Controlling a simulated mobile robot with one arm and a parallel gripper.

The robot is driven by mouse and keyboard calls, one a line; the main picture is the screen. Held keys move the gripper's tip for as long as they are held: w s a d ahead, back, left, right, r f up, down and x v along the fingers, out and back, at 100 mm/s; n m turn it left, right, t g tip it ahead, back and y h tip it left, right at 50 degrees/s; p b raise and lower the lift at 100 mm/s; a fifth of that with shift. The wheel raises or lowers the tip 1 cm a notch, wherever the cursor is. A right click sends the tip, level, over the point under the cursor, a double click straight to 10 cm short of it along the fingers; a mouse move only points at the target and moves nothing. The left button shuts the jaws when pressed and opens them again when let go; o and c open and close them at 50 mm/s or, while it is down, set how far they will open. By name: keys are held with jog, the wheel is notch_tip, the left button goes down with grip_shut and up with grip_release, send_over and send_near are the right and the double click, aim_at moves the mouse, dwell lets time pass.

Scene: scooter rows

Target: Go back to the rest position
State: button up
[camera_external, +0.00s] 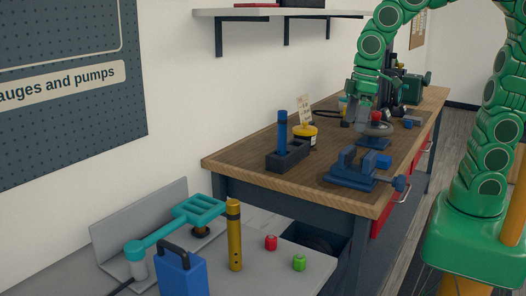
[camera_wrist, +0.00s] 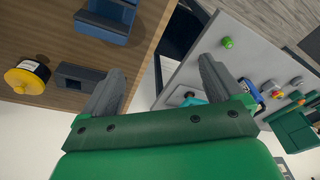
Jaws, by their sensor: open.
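My green arm arches down from the right in the external view. My gripper (camera_external: 361,128) is over the wooden workbench (camera_external: 240,158), behind the blue vise (camera_external: 350,172). In the wrist view, my gripper (camera_wrist: 158,82) has its two grey fingers spread wide. Nothing is held between them. The wooden bench top (camera_wrist: 60,35) fills the left of that view, and a grey surface (camera_wrist: 190,75) lies at the right.
A dark block (camera_external: 287,155) holding a blue cylinder (camera_external: 282,128) and a yellow-lidded container (camera_external: 304,131) stand on the bench. The lower grey table carries a teal tool (camera_external: 175,226), yellow cylinder (camera_external: 234,240), red knob (camera_external: 271,242) and green knob (camera_external: 299,262). A shelf (camera_external: 270,13) hangs above.

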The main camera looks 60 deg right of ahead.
jog(key=s+d+f+m+g+h, duration=0.1)
jog(key=s+d+m, duration=0.5)
jog(key=s+d, duration=0.9)
jog(key=s+f+g, duration=0.1)
jog(key=s+g, duration=0.1)
jog(key=s, duration=0.1)
jog(key=shift+m, duration=0.3)
jog(key=shift+s+f, duration=0.1)
